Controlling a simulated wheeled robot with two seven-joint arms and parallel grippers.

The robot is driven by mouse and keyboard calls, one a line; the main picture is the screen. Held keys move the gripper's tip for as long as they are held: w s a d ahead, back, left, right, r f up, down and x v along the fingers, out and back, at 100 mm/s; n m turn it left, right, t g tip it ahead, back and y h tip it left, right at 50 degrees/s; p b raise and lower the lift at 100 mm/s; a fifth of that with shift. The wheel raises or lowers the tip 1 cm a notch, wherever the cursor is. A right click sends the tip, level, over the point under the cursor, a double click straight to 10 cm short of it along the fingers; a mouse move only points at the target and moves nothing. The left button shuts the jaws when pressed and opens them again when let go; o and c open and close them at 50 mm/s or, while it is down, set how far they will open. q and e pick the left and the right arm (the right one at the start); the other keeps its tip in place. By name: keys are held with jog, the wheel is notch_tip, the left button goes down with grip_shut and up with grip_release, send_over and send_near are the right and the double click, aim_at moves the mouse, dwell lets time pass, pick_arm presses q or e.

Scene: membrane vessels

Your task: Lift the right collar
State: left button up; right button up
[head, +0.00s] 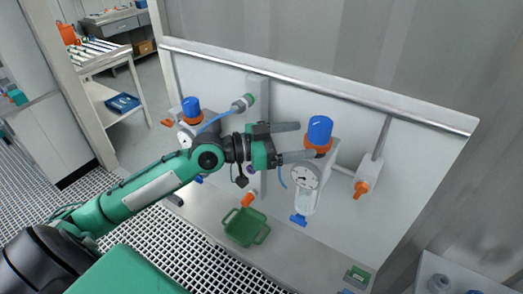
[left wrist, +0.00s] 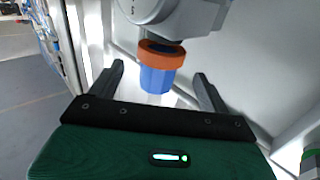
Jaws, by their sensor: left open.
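The right regulator (head: 308,180) stands against the pale panel, with a round gauge on its front. Its blue knob (head: 320,129) is on top, and the orange right collar (head: 318,148) sits directly under the knob. My left gripper (head: 306,140) is open, its two fingers pointing right towards the knob and collar. In the left wrist view the collar (left wrist: 162,54) and blue knob (left wrist: 157,80) appear upside down between the two open fingers (left wrist: 159,72). I see gaps on both sides there. The nearer finger's tip seems close to the collar in the head view. My right gripper is not in view.
A left regulator with a blue knob (head: 191,106) stands beyond my left wrist. An orange valve handle (head: 361,188) is to the right. A green tray (head: 245,228) sits on the ledge below. A rail (head: 330,91) runs along the panel top.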

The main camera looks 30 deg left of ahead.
pick_arm(q)
jog(key=b+v, duration=0.5)
jog(key=v, duration=0.3)
jog(key=shift+b, duration=0.4)
jog(key=shift+s, duration=0.1)
